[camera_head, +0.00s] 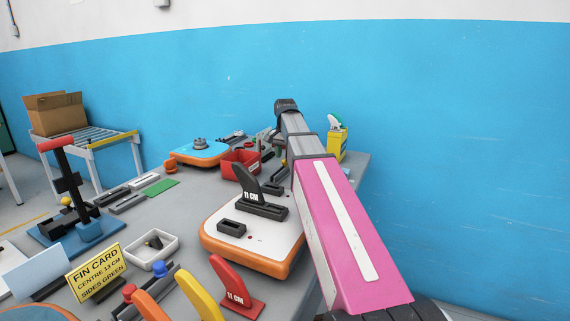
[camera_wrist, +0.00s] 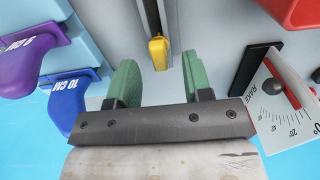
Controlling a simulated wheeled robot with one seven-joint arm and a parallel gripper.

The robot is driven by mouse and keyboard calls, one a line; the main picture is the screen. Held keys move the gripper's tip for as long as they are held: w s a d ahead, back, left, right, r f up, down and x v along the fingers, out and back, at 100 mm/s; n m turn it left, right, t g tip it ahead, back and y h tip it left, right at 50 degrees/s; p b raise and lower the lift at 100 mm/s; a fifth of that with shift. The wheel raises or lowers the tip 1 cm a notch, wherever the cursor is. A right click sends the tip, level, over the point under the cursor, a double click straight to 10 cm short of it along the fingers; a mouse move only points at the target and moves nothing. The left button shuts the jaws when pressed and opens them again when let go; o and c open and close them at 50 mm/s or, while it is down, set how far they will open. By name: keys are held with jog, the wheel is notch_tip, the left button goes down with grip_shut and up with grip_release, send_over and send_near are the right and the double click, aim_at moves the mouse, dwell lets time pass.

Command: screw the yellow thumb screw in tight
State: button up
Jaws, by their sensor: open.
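In the wrist view, my gripper (camera_wrist: 160,66) is open, with its two green fingers apart. A small yellow piece (camera_wrist: 158,52), which looks like the thumb screw, shows between the fingertips, a little nearer the right one. It is at the near end of a dark grey slotted bar (camera_wrist: 151,15). A gap shows on each side of it, and neither finger appears to touch it. Its depth relative to the fingertips is hard to tell. In the head view, my arm hides most of that spot and I cannot make out the screw.
In the wrist view, purple (camera_wrist: 30,65) and blue (camera_wrist: 66,98) fins are left, a rake gauge (camera_wrist: 285,100) right, a red bin (camera_wrist: 290,12) upper right. In the head view, an orange-edged board (camera_head: 250,250) with a black fin (camera_head: 247,183) lies left of my arm.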

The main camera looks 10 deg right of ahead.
aim_at(285, 165)
notch_tip(285, 165, down, 3)
jog(key=shift+r, duration=0.15)
grip_shut()
jog(key=shift+s, duration=0.1)
